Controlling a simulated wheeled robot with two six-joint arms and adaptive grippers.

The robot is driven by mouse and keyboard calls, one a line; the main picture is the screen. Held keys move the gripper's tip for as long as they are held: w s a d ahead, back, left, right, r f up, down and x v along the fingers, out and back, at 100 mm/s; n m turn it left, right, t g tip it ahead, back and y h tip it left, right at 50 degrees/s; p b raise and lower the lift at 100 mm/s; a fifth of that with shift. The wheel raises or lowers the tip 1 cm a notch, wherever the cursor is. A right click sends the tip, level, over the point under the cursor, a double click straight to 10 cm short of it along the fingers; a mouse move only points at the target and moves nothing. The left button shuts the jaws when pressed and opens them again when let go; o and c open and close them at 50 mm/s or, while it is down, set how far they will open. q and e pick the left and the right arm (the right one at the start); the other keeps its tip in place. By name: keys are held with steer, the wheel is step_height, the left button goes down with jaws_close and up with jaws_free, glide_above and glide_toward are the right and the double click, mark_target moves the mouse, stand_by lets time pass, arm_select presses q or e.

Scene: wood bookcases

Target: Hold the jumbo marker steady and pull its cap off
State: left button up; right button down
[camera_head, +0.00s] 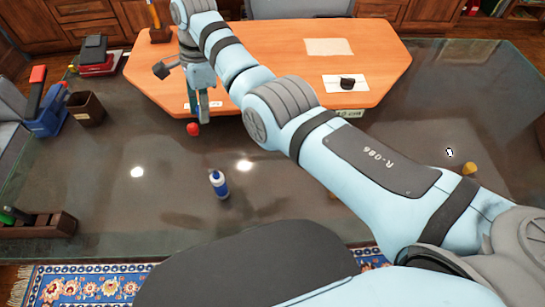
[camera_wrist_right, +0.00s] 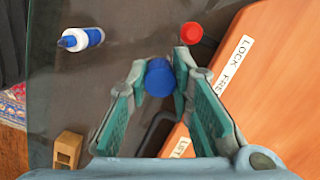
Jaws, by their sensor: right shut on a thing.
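A blue, round-ended thing (camera_wrist_right: 160,78) sits between the fingertips of my right gripper (camera_wrist_right: 161,66) in the right wrist view. The fingers are shut on it, one on each side. I see it nearly end-on, so I cannot tell whether it is the jumbo marker or its cap. In the head view my right gripper (camera_head: 198,110) points down near the desk's front left edge; the blue thing is not clear there. A small red thing (camera_head: 193,129) shows just below the fingertips, and also beyond them in the wrist view (camera_wrist_right: 191,33). My left gripper is out of view.
An orange desktop (camera_head: 250,45) lies behind. A brown cup (camera_head: 86,108), a blue holder (camera_head: 47,118) and a wooden rack (camera_head: 40,226) stand at left. The table's middle is mostly clear.

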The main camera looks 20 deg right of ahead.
steer(key=s+d+r+m+p, duration=0.2)
steer(key=d+r+p, duration=0.25)
steer(key=p, duration=0.55)
steer(key=m+p, duration=0.2)
steer(key=p, duration=0.5)
glide_above(261, 167)
steer(key=shift+m+t, duration=0.3)
steer(key=f+b, duration=0.2)
steer(key=f, duration=0.8)
steer(key=f+b, duration=0.3)
steer(key=f, duration=0.6)
steer(key=shift+s+d+f+b, duration=0.1)
steer(key=shift+d+f+b, duration=0.1)
steer(key=shift+f+b, duration=0.2)
steer(key=shift+f, duration=0.1)
steer(key=c, duration=1.4)
jaws_free()
